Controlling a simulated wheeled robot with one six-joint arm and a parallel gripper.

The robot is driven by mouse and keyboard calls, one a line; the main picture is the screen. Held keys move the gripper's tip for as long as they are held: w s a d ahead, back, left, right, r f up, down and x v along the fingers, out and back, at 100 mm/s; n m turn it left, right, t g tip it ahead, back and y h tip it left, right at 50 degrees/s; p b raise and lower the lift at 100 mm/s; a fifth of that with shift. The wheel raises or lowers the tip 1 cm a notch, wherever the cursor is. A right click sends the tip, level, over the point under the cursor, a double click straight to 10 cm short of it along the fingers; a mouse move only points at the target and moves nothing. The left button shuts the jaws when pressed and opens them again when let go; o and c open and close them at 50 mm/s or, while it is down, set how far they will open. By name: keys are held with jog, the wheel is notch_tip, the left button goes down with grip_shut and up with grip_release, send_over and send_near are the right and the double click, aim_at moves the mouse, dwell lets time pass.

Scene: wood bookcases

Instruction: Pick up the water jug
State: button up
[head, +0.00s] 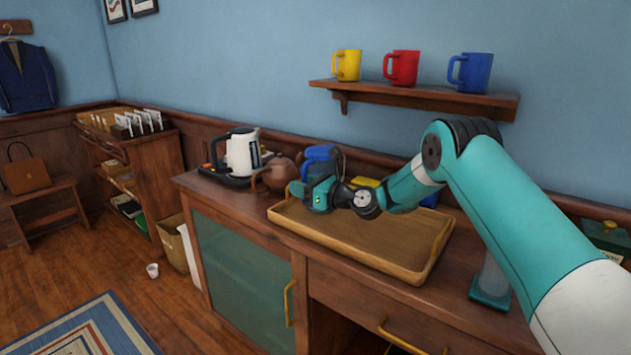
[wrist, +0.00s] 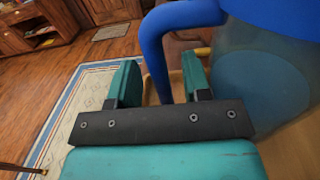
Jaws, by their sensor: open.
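The water jug (head: 320,153) has a blue lid and handle and stands at the back of the cabinet top, partly hidden behind my gripper (head: 306,192). In the wrist view, its blue handle (wrist: 152,50) curves down between the two green fingers of my gripper (wrist: 160,80). Its clear, bluish body (wrist: 265,90) fills the right side. The fingers are open, with a gap on both sides of the handle. I cannot tell how deep the handle sits between them.
A wooden tray (head: 400,262) lies under my arm. A brown teapot (head: 277,174) and a white kettle (head: 242,152) stand left of the jug. Yellow (head: 346,65), red (head: 401,67) and blue (head: 471,72) mugs stand on a wall shelf above.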

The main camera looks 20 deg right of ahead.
jog(key=shift+d, duration=0.15)
grip_shut()
jog(key=shift+r, duration=0.15)
